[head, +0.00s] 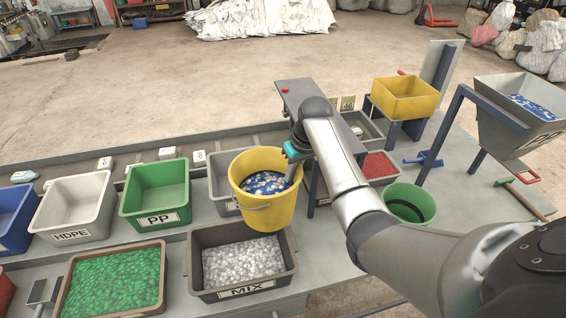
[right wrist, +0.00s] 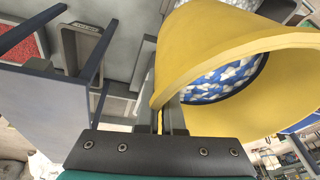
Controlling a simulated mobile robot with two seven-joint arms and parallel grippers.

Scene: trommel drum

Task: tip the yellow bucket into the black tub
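The yellow bucket (head: 270,216) holds blue and white flakes and hangs upright or nearly so, in the air, just behind and above the dark tub labelled MIX (head: 208,296). That tub holds whitish pieces. My right gripper (head: 293,153) is shut on the bucket's rim at its far right side. In the right wrist view the fingers (right wrist: 165,117) pinch the bucket's wall (right wrist: 215,40), and the flakes show inside its mouth. The bucket hides part of a grey bin behind it. My left gripper is not in view.
A brown-rimmed tray (head: 160,283) of green pellets is left of the MIX tub. Green PP (head: 154,196) and white HDPE (head: 75,206) bins stand behind. A green bucket (head: 427,209), a blue-grey frame and a yellow bin (head: 405,99) are to the right.

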